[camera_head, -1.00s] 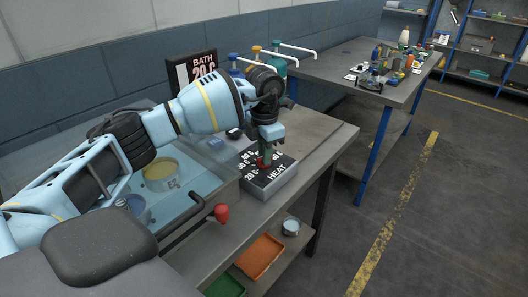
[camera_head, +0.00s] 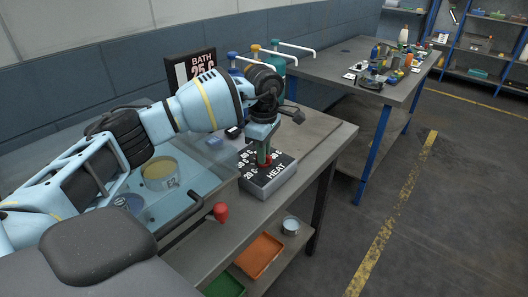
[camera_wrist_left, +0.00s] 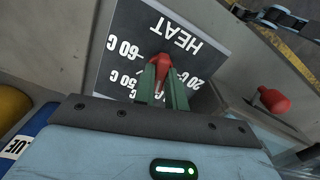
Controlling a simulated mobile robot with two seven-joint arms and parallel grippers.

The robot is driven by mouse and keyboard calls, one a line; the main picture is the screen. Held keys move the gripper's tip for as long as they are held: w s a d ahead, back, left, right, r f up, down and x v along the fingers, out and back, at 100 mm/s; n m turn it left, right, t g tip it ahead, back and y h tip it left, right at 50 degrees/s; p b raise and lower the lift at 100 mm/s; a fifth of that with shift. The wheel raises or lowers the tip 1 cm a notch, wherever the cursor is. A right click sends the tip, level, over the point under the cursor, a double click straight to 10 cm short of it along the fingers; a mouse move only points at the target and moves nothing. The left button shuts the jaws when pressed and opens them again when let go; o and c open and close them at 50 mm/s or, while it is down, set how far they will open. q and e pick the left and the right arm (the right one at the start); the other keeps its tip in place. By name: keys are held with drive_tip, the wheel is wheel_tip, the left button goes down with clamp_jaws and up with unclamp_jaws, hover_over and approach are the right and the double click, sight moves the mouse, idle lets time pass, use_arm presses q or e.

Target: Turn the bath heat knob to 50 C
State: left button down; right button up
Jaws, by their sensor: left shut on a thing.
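The heat knob (camera_head: 265,165) is red and sits on top of the grey HEAT box (camera_head: 271,184), which has a black face with white temperature labels. My left gripper (camera_head: 263,158) points down at it from above, its green fingers shut on the knob. In the left wrist view the fingers (camera_wrist_left: 161,86) are closed around the red knob (camera_wrist_left: 160,64). Labels 60 C, 50 C and 20 C show around it; the fingers hide part of the dial, and I cannot tell the exact pointer setting. The bath display (camera_head: 203,58) seems to read 25 C, partly covered by my arm.
A clear-sided tank (camera_head: 195,203) with a yellow-topped vessel (camera_head: 160,174) stands left of the box. A red-ended handle (camera_head: 221,211) sticks out in front. An orange tray (camera_head: 259,256) lies on the shelf below. Bench right of the box is free.

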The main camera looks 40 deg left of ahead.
use_arm(q)
drive_tip(key=m, duration=0.4)
drive_tip(key=shift+m, duration=0.3)
drive_tip(key=m+b, duration=0.1)
drive_tip(key=m, duration=0.3)
drive_tip(key=shift+f, duration=0.1)
drive_tip(key=shift+m, duration=1.6)
use_arm(e)
drive_tip(key=shift+s+a+f, duration=0.1)
drive_tip(key=shift+s+f, duration=0.2)
drive_tip(key=shift+f, duration=0.6)
drive_tip(key=shift+s, duration=0.2)
use_arm(q)
drive_tip(key=c, duration=1.4)
unclamp_jaws()
drive_tip(key=shift+c, duration=0.2)
use_arm(e)
drive_tip(key=shift+w, duration=0.1)
drive_tip(key=shift+w, duration=0.1)
